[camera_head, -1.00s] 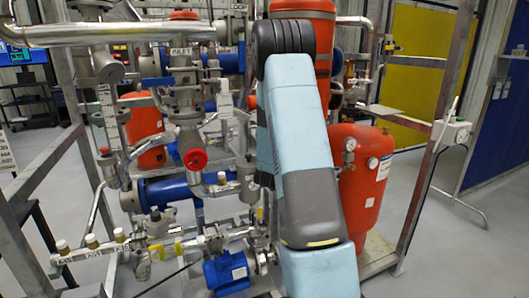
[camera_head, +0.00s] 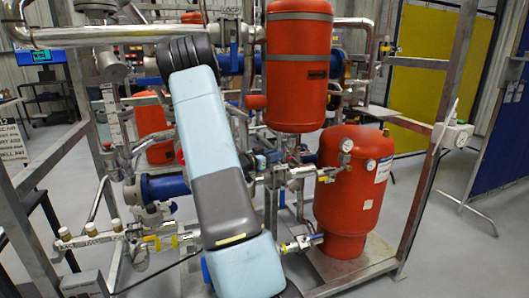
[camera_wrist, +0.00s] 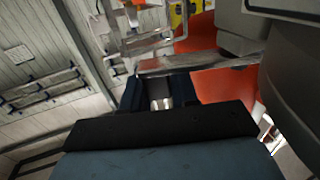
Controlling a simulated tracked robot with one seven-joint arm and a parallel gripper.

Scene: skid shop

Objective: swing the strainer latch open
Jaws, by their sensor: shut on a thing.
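My gripper (camera_wrist: 160,102) shows in the wrist view as two dark jaws with a pale metal piece (camera_wrist: 160,88) between them. The jaws are shut on this piece. I cannot tell from its shape whether it is the strainer latch. In the camera_head view my pale blue arm leans up and left across the pipework and hides the gripper and whatever it holds. I cannot make out the strainer or its latch in that view.
A red upper tank (camera_head: 298,75) and a red lower tank (camera_head: 345,190) with gauges stand right of my arm. A metal frame post (camera_head: 440,130) stands at the right. Brass-capped valves (camera_head: 90,232) line the lower left pipe. Open floor lies beyond the right post.

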